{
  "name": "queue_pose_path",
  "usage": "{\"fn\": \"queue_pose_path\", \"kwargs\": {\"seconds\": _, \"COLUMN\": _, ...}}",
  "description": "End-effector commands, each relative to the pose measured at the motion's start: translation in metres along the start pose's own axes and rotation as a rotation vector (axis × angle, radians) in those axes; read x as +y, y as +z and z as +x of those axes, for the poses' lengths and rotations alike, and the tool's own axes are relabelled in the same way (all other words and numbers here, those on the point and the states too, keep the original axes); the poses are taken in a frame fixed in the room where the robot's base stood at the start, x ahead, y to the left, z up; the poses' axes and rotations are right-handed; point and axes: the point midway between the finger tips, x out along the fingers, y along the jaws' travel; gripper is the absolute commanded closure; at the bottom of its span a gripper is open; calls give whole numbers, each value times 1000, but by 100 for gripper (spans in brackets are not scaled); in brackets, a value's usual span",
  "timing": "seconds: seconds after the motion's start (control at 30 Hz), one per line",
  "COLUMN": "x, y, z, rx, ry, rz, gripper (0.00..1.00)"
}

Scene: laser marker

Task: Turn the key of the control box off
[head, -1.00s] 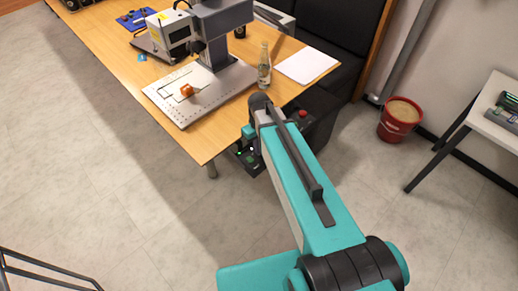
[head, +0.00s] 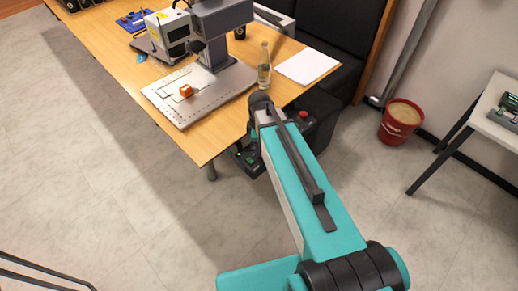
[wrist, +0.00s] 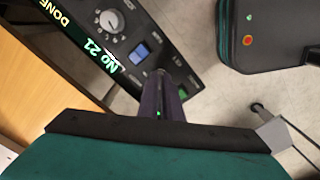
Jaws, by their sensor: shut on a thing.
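The control box (wrist: 128,20) is black and fills the top left of the wrist view. Its panel has a lit display (wrist: 97,49) reading "No 21" and "DONE", a grey knob (wrist: 110,20), a blue switch (wrist: 139,53) and a green-lit part (wrist: 183,93). My gripper (wrist: 161,82) has its dark fingers close together at the panel, beside the blue switch. It is shut on the key, which the fingers hide. In the head view, the box (head: 249,160) shows low beside the table leg, partly behind my arm, with a green light.
A wooden table (head: 205,147) bears a laser marker (head: 215,55), an orange piece (head: 186,91), a bottle (head: 264,68) and white paper (head: 307,66). A dark case with a red button (head: 304,115) stands near my arm. A red bucket (head: 400,123) is at the right.

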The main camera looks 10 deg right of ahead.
Motion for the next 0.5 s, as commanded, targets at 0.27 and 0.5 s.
{"fn": "queue_pose_path", "kwargs": {"seconds": 0.27, "x": 0, "y": 0, "z": 0, "rx": 1, "ry": 1, "rz": -84, "gripper": 100}}
{"fn": "queue_pose_path", "kwargs": {"seconds": 0.5, "x": 0, "y": 0, "z": -1, "rx": 1, "ry": 1, "rz": -95, "gripper": 100}}
